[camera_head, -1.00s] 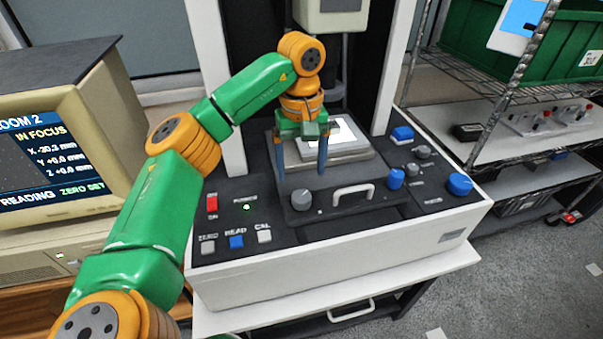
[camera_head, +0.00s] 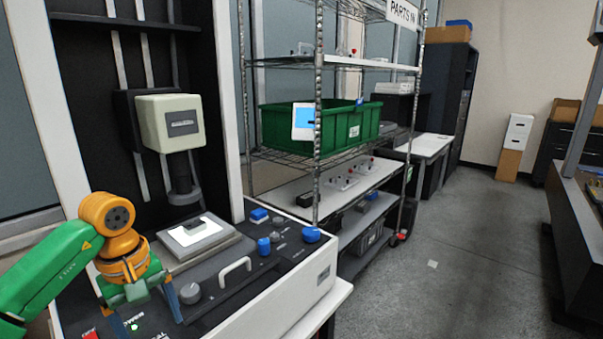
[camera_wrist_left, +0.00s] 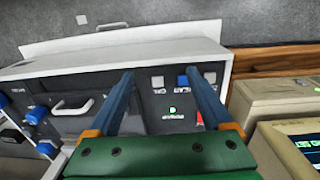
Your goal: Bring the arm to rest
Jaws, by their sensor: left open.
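My left arm comes in from the lower left of the head view, green with orange joints. Its left gripper (camera_head: 148,306) hangs above the left part of the measuring machine's control panel, near the power light, open and empty. The wrist view shows its two blue fingers (camera_wrist_left: 160,76) spread well apart over the panel, with nothing between them. The machine's stage (camera_head: 196,234), with a brightly lit white plate, lies behind and to the right of the gripper, apart from it. My right gripper is not in view.
The beige measuring head (camera_head: 170,122) hangs above the stage on a black column. A handle (camera_head: 235,265), a grey knob (camera_head: 190,293) and blue knobs (camera_head: 311,235) stick up from the panel. A wire shelf with a green bin (camera_head: 347,125) stands at right.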

